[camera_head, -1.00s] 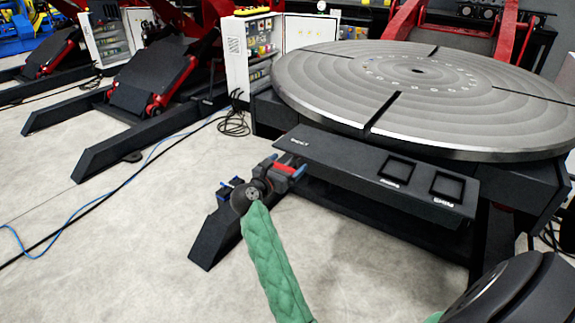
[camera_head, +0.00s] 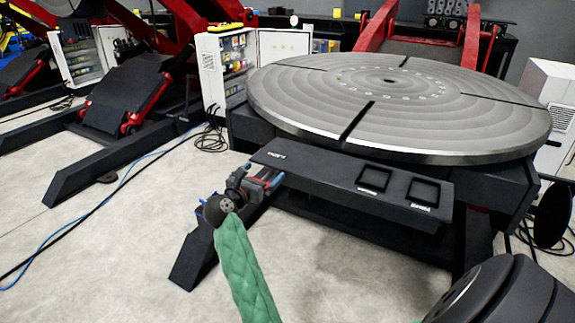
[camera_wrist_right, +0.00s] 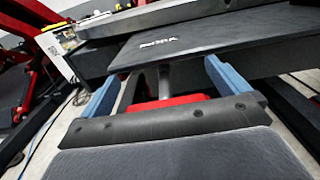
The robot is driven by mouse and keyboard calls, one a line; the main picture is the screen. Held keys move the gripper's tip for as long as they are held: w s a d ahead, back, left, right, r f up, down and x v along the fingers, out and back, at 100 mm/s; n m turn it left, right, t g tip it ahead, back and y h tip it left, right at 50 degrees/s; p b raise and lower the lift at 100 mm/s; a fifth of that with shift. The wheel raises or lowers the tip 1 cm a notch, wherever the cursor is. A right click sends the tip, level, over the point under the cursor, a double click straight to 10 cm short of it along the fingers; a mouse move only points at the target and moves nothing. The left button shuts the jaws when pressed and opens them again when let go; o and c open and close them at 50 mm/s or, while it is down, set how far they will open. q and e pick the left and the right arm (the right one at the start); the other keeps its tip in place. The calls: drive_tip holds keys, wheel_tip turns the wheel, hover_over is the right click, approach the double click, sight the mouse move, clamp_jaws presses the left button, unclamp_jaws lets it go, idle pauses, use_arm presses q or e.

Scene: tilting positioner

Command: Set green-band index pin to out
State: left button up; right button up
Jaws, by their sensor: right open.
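My right gripper (camera_head: 275,181) is at the end of the green-sleeved arm, just below the left end of the dark shelf (camera_head: 325,173) on the tilting positioner. In the right wrist view its blue fingers (camera_wrist_right: 161,75) are spread wide, under the shelf's front edge. A short grey cylinder (camera_wrist_right: 165,78) shows between the fingers, with a red part nearer the palm. I cannot tell whether the cylinder is the index pin or whether anything touches it. No green band is visible on it. My left gripper is not in view.
The round grooved table (camera_head: 400,100) lies flat above the shelf. The shelf has two square recesses (camera_head: 374,179) at its right. An open electrical cabinet (camera_head: 212,75) stands behind at left. Cables (camera_head: 120,185) run over the floor.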

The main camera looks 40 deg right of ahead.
drive_tip(key=shift+s+r, duration=0.1)
drive_tip(key=shift+r, duration=0.85)
drive_tip(key=s+d+r, duration=0.5)
drive_tip(key=s+r, duration=0.1)
drive_tip(key=s, duration=0.4)
drive_tip(key=shift+d+r, duration=0.25)
drive_tip(key=shift+r, duration=0.05)
